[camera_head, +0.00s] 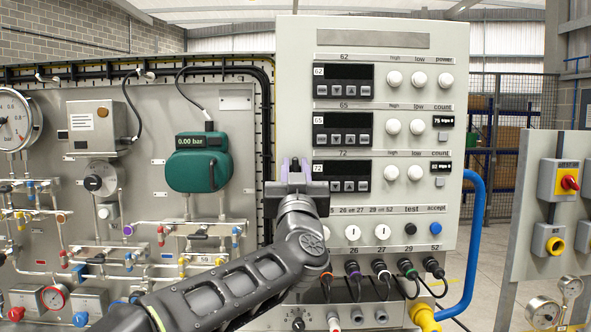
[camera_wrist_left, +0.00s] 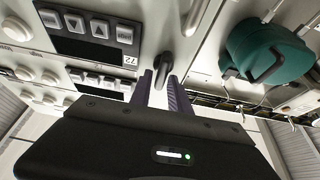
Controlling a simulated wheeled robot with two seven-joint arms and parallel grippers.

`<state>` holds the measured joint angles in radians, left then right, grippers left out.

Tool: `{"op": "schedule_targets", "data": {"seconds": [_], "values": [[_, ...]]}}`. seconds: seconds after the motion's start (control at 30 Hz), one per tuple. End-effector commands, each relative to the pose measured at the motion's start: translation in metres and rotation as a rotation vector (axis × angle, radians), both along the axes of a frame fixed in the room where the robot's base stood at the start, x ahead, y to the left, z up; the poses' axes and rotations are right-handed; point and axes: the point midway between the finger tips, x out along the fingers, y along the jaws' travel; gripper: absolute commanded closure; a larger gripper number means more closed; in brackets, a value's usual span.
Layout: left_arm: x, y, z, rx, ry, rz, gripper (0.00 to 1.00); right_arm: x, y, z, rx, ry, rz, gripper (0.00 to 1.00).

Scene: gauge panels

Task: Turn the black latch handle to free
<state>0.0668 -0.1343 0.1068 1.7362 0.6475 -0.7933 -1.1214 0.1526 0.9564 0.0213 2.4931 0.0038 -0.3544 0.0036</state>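The black latch handle (camera_wrist_left: 163,65) shows in the left wrist view as a short dark lever on the pale cabinet face. It sits at the tips of my left gripper (camera_wrist_left: 161,84), between the two purple-grey fingers. In the head view my left gripper (camera_head: 295,168) is up against the left edge of the grey cabinet (camera_head: 376,38), fingers pointing at it, with a narrow gap between them. Whether the fingers press on the handle cannot be told. My right gripper is not in view.
Display modules (camera_head: 343,82) and white knobs (camera_head: 393,78) stand just right of my left gripper. A teal gauge box (camera_head: 198,162) hangs on the pipe panel to the left. Cable plugs (camera_head: 353,268) stick out below. A blue pipe (camera_head: 476,245) runs along the cabinet's right side.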

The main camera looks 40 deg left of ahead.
Motion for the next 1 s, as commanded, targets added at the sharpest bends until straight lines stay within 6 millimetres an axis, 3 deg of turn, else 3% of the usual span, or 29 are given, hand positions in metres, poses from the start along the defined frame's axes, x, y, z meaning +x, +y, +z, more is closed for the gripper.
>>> {"op": "schedule_targets", "data": {"seconds": [0.17, 1.0], "values": [[0.0002, 0.0, -0.0008, -0.001, 0.002, 0.0, 1.0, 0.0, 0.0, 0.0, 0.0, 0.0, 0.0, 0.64], [0.0032, 0.0004, -0.0087, -0.083, -0.044, -0.003, 1.0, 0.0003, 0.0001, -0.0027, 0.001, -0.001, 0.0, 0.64]]}}
